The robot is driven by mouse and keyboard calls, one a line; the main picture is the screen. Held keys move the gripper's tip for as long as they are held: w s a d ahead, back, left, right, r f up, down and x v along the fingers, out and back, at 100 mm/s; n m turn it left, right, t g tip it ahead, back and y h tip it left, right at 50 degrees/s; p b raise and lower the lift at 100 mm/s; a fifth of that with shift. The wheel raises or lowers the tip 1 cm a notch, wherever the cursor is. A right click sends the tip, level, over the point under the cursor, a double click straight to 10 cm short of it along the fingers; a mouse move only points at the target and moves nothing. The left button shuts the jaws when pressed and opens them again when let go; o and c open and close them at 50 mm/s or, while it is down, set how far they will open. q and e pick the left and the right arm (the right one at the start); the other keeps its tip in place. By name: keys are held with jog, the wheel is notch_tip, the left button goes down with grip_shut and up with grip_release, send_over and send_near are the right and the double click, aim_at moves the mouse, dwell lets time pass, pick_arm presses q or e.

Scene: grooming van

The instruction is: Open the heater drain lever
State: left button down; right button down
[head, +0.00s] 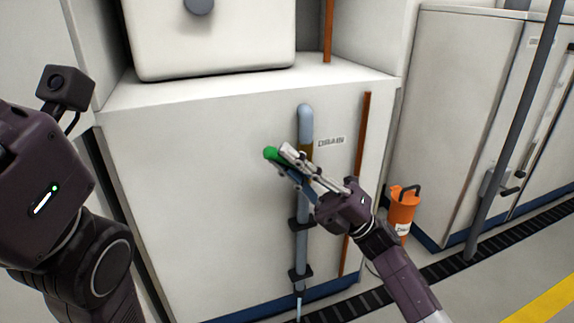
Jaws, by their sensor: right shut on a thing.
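The drain lever shows its green end (270,153) to the left of a grey-blue vertical drain pipe (302,215) on the white cabinet front. A brass-coloured valve part (306,152) sits on the pipe beside the "DRAIN" label (331,142). My right gripper (288,162) reaches across the pipe from the lower right and is shut on the lever, just behind its green end. The fingers hide most of the lever, so its exact angle is hard to tell. My left arm is at the left edge; its gripper fingers are not visible.
A white heater box (210,40) stands on the cabinet. An orange container (402,208) with a dark handle stands on the floor to the right. A thin pale line shows under the pipe's lower end; I cannot tell whether it is water. A grey pole (512,130) stands farther right.

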jog(key=shift+r, duration=0.2)
dwell(0.3)
jog(key=c, duration=2)
grip_release()
jog(key=shift+a, duration=0.15)
jog(key=shift+o, duration=0.2)
jog(key=shift+f, duration=0.1)
jog(key=v, duration=1.2)
